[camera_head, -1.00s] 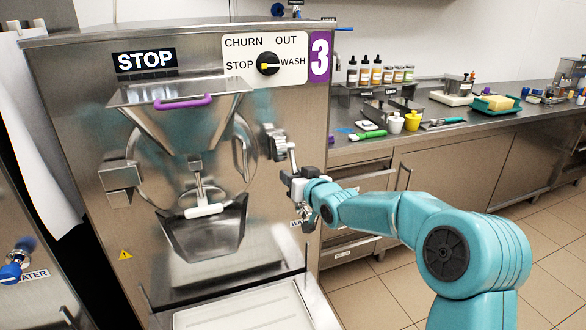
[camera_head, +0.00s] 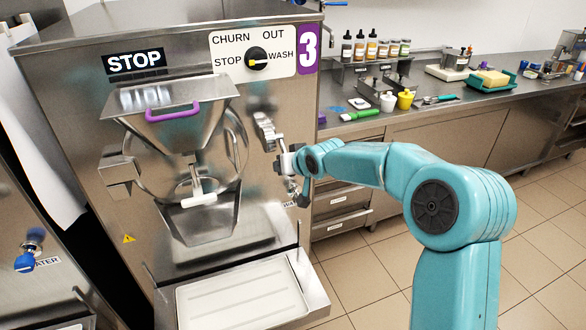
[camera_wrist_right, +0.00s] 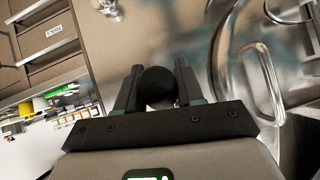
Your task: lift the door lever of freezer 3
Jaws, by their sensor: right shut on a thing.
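Freezer 3 (camera_head: 80,200) is the steel machine at the left of the head view, with a purple "3" label (camera_head: 308,50). Its round door carries a hopper with a purple handle (camera_head: 172,111). The door lever (camera_head: 279,143) hangs down from a clamp (camera_head: 265,131) on the door's right side. My right gripper (camera_head: 292,164) is at the lever's lower end. In the right wrist view, the gripper (camera_wrist_right: 157,88) is shut on the lever's dark round knob (camera_wrist_right: 156,88). My left gripper is not in view.
The selector knob (camera_head: 257,58) points towards STOP. A white tray (camera_head: 245,295) sits below the spout with its white handle (camera_head: 199,200). A counter (camera_head: 425,105) with bottles, cups and tools runs along the right. The tiled floor at right is clear.

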